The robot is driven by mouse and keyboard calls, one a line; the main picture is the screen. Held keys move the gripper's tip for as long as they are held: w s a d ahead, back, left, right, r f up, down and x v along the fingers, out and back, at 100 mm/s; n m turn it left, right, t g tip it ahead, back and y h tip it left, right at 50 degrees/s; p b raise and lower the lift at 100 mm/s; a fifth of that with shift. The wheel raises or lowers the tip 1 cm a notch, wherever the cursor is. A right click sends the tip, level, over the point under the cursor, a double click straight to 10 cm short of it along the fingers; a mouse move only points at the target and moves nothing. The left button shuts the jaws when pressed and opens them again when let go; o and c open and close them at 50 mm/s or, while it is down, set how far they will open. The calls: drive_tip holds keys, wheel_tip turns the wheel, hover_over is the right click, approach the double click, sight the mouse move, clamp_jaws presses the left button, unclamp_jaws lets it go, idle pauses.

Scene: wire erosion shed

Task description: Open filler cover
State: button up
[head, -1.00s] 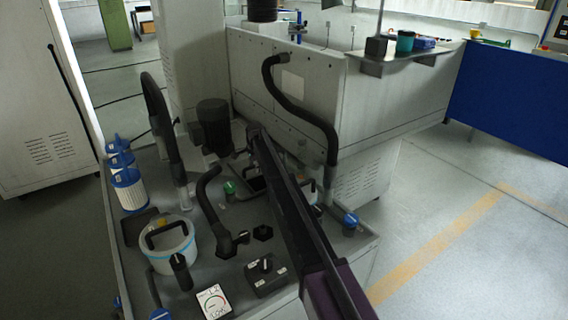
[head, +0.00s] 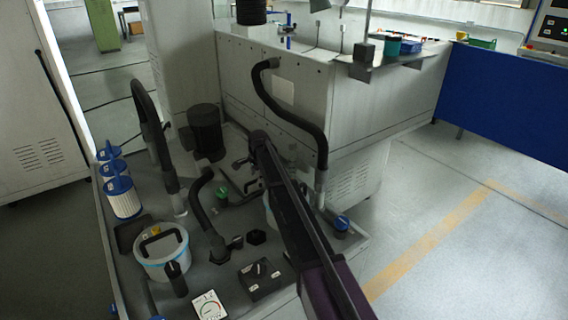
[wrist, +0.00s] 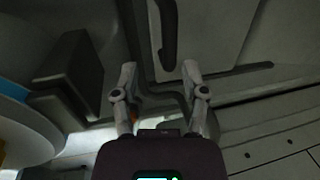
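My gripper (head: 247,165) is over the far part of the grey tank top in the head view, at the end of my dark arm. In the wrist view my gripper (wrist: 160,72) has its two fingers spread apart, with nothing between them. A dark bar-shaped handle (wrist: 168,32) lies ahead of the fingertips, apart from them, on a grey flat panel (wrist: 205,35) with dark edges. This looks like the filler cover, but I cannot be sure. It appears flat and shut. In the head view my arm and gripper hide most of this spot.
A dark block (wrist: 72,72) stands left of the fingers. On the tank top (head: 205,262) are a lidded white bucket (head: 163,262), blue-topped filter cartridges (head: 122,196), a black motor (head: 206,130), upright hoses (head: 155,135), a switch box (head: 259,279) and a blue knob (head: 342,223).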

drive_tip(key=shift+s+d+r+p, duration=0.6)
drive_tip(key=shift+s+r+p, duration=0.3)
drive_tip(key=shift+r+p, duration=4.5)
drive_tip(key=s+d+r+n+p, duration=0.1)
drive_tip(key=s+d+r+n, duration=0.1)
drive_tip(key=s+d, duration=0.7)
drive_tip(key=shift+s+d+n+p, duration=0.35)
drive_tip(key=shift+s+n, duration=0.35)
drive_tip(key=shift+s, duration=0.35)
drive_tip(key=s+d+n+g, duration=0.1)
drive_tip(key=s+d+n, duration=0.3)
drive_tip(key=s, duration=1)
drive_tip(key=s+d+n+h, duration=0.1)
drive_tip(key=s+d+n, duration=0.2)
drive_tip(key=s+d, duration=0.8)
drive_tip(key=s, duration=0.3)
drive_tip(key=shift+s+n+g, duration=0.3)
drive_tip(key=shift+n+g, duration=0.1)
drive_tip(key=shift+s, duration=0.15)
